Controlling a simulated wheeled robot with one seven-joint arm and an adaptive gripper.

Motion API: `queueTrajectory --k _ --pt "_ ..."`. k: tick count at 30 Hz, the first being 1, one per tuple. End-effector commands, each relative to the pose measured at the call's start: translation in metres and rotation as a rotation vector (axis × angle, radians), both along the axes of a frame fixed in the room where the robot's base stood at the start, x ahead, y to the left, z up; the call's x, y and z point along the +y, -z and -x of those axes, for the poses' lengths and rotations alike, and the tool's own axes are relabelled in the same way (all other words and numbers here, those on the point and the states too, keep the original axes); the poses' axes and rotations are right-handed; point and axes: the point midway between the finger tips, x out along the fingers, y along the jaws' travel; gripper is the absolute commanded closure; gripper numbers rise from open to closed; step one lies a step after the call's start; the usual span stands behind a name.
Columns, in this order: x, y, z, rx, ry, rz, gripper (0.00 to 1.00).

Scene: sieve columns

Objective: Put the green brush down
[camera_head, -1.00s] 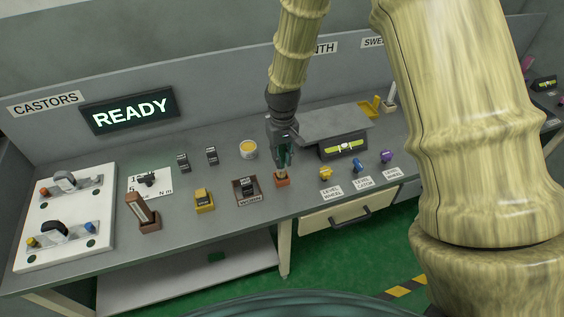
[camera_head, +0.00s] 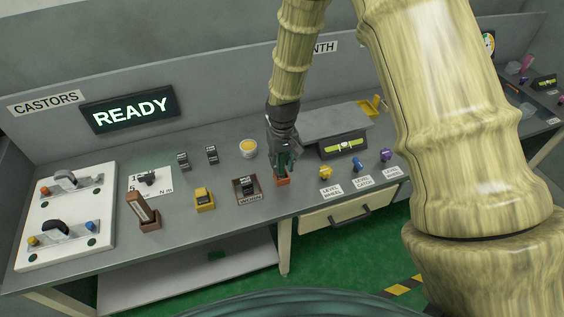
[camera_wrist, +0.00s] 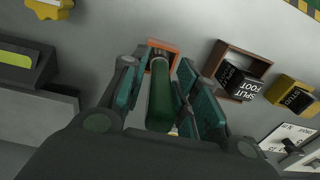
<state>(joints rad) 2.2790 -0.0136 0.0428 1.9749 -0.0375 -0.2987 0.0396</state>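The green brush (camera_wrist: 160,95) is between the two fingers of my gripper (camera_wrist: 161,68) in the wrist view. In the head view my gripper (camera_head: 283,160) points down just above the same holder (camera_head: 282,182), with the brush (camera_head: 283,162) roughly upright and partly hidden by the fingers.
A brown tray with a black block (camera_head: 247,189) stands left of the holder, with a yellow block (camera_head: 204,199) beyond. A yellow knob (camera_head: 326,173) lies to the right.

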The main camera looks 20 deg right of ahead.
Motion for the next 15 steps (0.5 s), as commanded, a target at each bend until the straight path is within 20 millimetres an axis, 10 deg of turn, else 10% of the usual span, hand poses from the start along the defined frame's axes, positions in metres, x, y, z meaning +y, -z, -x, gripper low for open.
queueTrajectory --k 15 --pt "0.000 -0.013 -0.001 -0.002 0.000 0.000 0.61"
